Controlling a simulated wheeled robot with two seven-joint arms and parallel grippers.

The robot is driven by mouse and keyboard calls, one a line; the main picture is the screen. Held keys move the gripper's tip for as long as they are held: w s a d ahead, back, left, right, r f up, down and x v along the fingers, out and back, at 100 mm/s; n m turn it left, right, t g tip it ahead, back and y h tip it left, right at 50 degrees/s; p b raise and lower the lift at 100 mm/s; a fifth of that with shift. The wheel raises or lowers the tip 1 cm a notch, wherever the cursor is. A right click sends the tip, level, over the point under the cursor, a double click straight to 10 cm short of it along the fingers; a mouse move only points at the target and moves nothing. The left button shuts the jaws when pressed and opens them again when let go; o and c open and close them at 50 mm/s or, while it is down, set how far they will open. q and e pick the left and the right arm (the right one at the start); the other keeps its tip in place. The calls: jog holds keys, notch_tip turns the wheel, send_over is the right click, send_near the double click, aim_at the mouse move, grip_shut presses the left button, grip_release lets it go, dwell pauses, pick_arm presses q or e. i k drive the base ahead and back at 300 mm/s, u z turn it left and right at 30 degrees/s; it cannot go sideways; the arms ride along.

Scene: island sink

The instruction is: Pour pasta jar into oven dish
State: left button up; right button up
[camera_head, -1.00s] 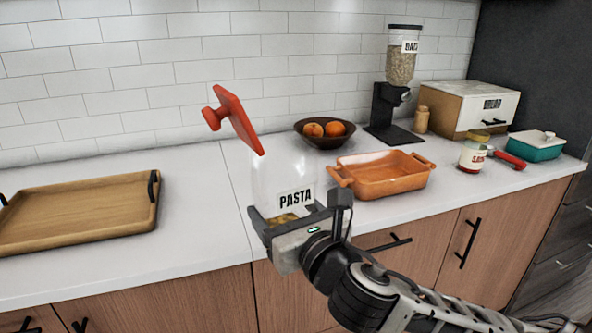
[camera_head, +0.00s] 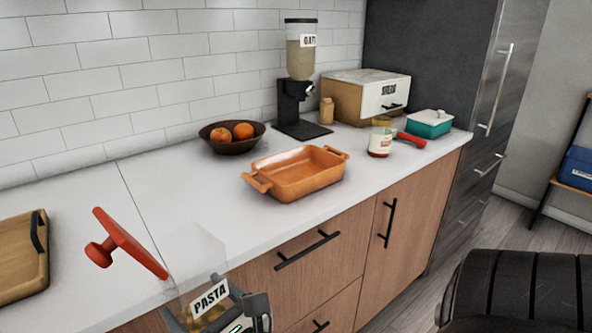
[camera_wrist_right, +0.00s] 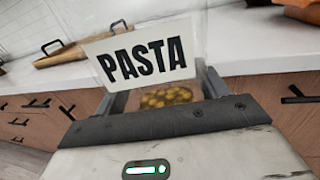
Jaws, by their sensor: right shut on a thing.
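The pasta jar (camera_head: 197,260) is clear, with a white PASTA label and a little yellow pasta low inside. Its red lid (camera_head: 128,243) stands tilted open at the top left. My right gripper (camera_head: 217,316) is shut on the lower part of the jar, at the front edge of the counter. The right wrist view shows the jar's label (camera_wrist_right: 145,55) and pasta between the fingers. The orange oven dish (camera_head: 312,184) sits on the counter, right of and beyond the jar, and looks empty. The jar and dish are apart. My left gripper is not in view.
A bowl of oranges (camera_head: 215,145), an oats dispenser (camera_head: 290,95), a small jar (camera_head: 327,110), a bread box (camera_head: 350,107), a sauce jar (camera_head: 380,140) and a teal dish (camera_head: 428,128) stand behind and right. A wooden tray (camera_head: 18,262) lies left. Counter between jar and dish is clear.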

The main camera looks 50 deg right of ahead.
aim_at(290, 176)
jog(key=z, duration=1.55)
